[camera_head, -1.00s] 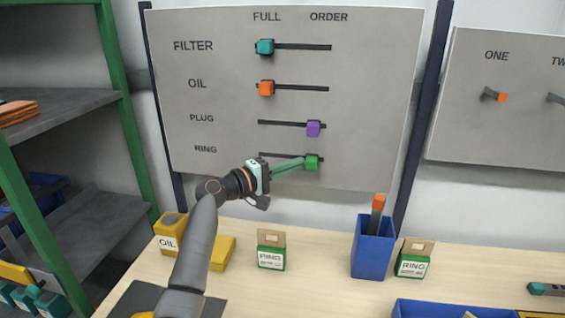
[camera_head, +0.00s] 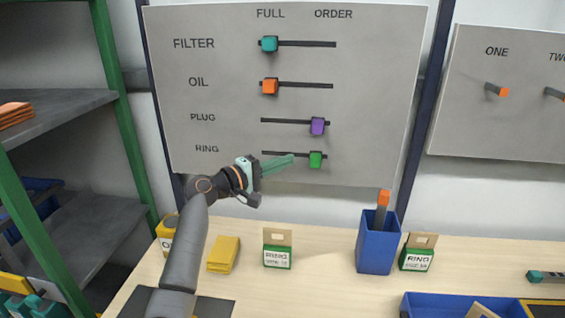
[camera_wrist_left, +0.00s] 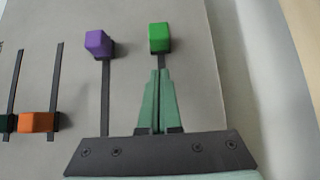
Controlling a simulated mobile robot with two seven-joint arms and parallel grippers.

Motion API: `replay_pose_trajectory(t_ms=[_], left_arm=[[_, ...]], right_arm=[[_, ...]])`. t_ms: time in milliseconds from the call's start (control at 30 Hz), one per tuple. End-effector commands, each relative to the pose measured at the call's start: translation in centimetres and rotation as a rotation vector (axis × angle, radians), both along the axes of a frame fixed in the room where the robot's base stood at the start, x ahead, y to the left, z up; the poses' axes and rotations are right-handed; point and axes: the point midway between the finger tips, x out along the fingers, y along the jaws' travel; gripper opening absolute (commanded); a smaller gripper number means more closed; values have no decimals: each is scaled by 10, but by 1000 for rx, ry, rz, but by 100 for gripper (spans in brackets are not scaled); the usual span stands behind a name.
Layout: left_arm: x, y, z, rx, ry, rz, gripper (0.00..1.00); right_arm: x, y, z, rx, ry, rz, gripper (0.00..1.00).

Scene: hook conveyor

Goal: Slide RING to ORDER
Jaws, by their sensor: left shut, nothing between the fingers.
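The green RING slider (camera_head: 316,159) sits near the right end of its slot, at the ORDER side of the grey board (camera_head: 380,90). It also shows in the left wrist view (camera_wrist_left: 160,37), just beyond the fingertips. My left gripper (camera_head: 292,158) is shut and empty, its green fingers together. The fingertips are a little left of the green slider with a small gap between them. In the left wrist view the shut fingers (camera_wrist_left: 160,72) point at the slider over its slot. My right gripper is not in view.
The purple PLUG slider (camera_head: 317,126) is at the ORDER side just above. The teal FILTER slider (camera_head: 269,44) and orange OIL slider (camera_head: 270,87) are at FULL. Below, a blue bin (camera_head: 377,245) and boxes stand on the table (camera_head: 325,285).

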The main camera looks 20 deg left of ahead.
Motion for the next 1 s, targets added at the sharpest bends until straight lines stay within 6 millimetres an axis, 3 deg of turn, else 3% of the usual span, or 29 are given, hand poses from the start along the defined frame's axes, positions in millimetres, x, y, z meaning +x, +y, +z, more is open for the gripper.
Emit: replay_pose_trajectory(t_ms=[67,300,500,700,1000], left_arm=[[0,0,0,0,0,1,0],[-46,28,-3,4,0,3,0],[-75,45,-2,2,0,3,0],[-85,51,0,-1,1,1,0],[-86,51,0,-1,1,1,0]], right_arm=[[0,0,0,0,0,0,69],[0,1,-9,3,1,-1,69],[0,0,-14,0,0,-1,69],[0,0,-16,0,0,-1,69],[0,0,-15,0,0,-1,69]])
